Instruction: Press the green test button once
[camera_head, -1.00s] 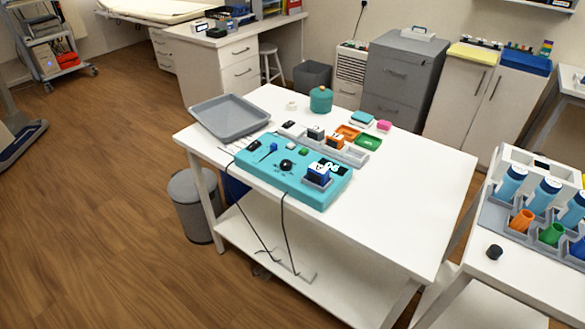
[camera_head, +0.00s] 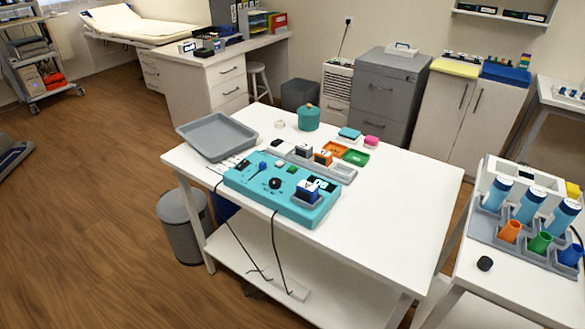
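A teal control box (camera_head: 240,184) lies on the white table, near its front left edge. A small green button (camera_head: 291,169) sits on its top, toward the back edge. A black round knob (camera_head: 274,183) is in front of the button, and a blue lever (camera_head: 262,167) is to its left. A dark blue block with a white top (camera_head: 307,192) stands at the box's right end, beside a dark display with white marks. Neither of my grippers is in view, and nothing covers the button.
On the white table (camera_head: 385,205) are a grey tray (camera_head: 218,137), a teal pot (camera_head: 308,118) and a grey holder with small blocks behind the box. Dark cables hang off the front edge. A side table with bottles (camera_head: 530,205) stands right. The table's right half is clear.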

